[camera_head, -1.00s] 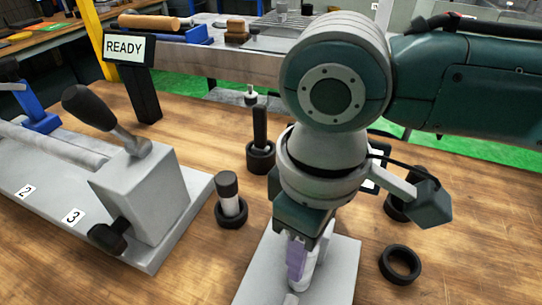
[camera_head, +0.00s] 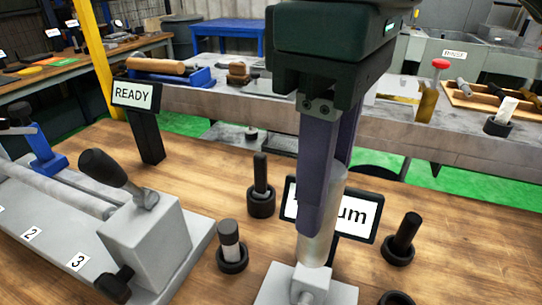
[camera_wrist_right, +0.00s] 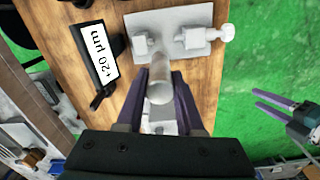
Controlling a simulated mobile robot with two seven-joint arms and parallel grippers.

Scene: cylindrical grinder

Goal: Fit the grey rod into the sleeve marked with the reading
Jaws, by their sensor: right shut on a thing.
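My right gripper (camera_head: 322,215) points down, shut on the grey rod (camera_head: 316,248), a pale smooth cylinder. The rod's lower end is just above or at the grey fixture (camera_head: 345,293); I cannot tell if they touch. The right wrist view shows the rod (camera_wrist_right: 160,88) between the purple fingers. A display (camera_wrist_right: 96,56) reads "+20 µm"; in the head view the display (camera_head: 362,212) is partly hidden by the gripper. Black sleeves (camera_head: 262,205) stand on the table with pins in them; no marks on them are legible. My left gripper (camera_wrist_right: 272,108) shows open and empty in the right wrist view.
A rear bench (camera_head: 400,125) holds tools.

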